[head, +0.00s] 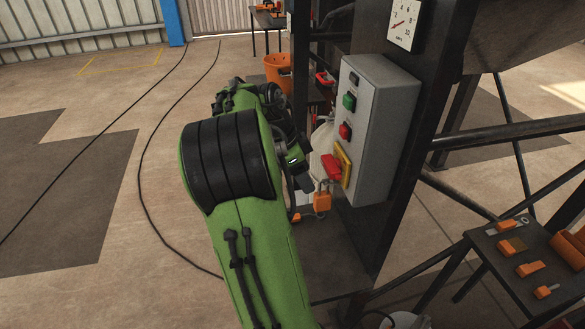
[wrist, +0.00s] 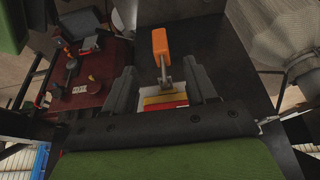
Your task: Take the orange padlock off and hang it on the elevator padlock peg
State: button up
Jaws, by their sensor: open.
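The orange padlock (head: 322,203) hangs below the red switch handle (head: 331,167) on the grey control box, at its left edge. In the wrist view the padlock (wrist: 161,46) shows beyond the fingertips, with its metal shackle running back to the red and yellow switch (wrist: 166,99). My gripper (wrist: 161,72) is open, its two dark fingers on either side of the shackle with visible gaps. In the head view my green arm partly hides the gripper, which is just left of the switch. I cannot make out the elevator padlock peg.
The grey control box (head: 376,128) with green and red buttons is fixed to a dark post. A small dark table (head: 510,262) with orange items stands at the lower right. An orange bucket (head: 278,70) stands behind my arm. Open floor lies to the left, with cables across it.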

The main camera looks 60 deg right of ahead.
aim_at(315, 196)
jog(key=b+x, duration=0.3)
jog(key=x, duration=0.7)
jog(key=shift+f+b, duration=0.15)
jog(key=shift+b, duration=0.15)
grip_shut()
jog(key=c, duration=0.7)
grip_release()
grip_shut()
jog(key=shift+r, duration=0.25)
